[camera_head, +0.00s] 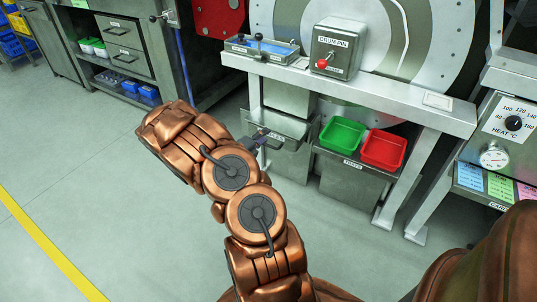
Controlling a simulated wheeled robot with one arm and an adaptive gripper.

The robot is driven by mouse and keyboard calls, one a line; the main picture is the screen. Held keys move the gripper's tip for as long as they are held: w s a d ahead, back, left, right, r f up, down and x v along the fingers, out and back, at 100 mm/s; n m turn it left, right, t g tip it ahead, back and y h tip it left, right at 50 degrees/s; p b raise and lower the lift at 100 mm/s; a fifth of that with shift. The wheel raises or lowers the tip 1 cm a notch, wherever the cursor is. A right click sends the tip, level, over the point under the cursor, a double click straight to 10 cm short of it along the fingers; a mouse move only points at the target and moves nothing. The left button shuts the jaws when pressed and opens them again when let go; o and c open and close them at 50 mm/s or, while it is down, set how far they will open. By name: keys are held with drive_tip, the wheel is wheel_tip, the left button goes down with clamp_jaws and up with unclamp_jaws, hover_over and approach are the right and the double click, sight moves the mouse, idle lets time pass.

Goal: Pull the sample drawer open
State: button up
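The sample drawer (296,131) is a grey metal drawer under the bench, left of the red and green trays. Its front carries a label that is partly covered, with only its last letters readable. Its upper edge shows, but I cannot tell for sure how far it stands out from the bench. My gripper (265,138) is a small dark shape at the left part of the drawer front. It overlaps the drawer in this view. Its fingers are too small and too hidden by my arm to tell whether they are open, shut or touching the handle.
A green tray (342,135) and a red tray (383,149) sit on a shelf right of the drawer. Above is the bench top (400,98) with a drum pin box (335,48). A cabinet (118,50) stands at left. Floor left of my arm is clear.

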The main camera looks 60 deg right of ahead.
sight(268, 145)
wheel_tip(268, 145, down, 10)
drive_tip(key=w+n+t+b, duration=0.2)
drive_tip(key=n, duration=0.2)
drive_tip(key=shift+y, duration=0.4)
drive_tip(key=shift+b+x, duration=0.9)
drive_tip(key=shift+x, duration=3)
drive_tip(key=shift+r, duration=0.15)
clamp_jaws()
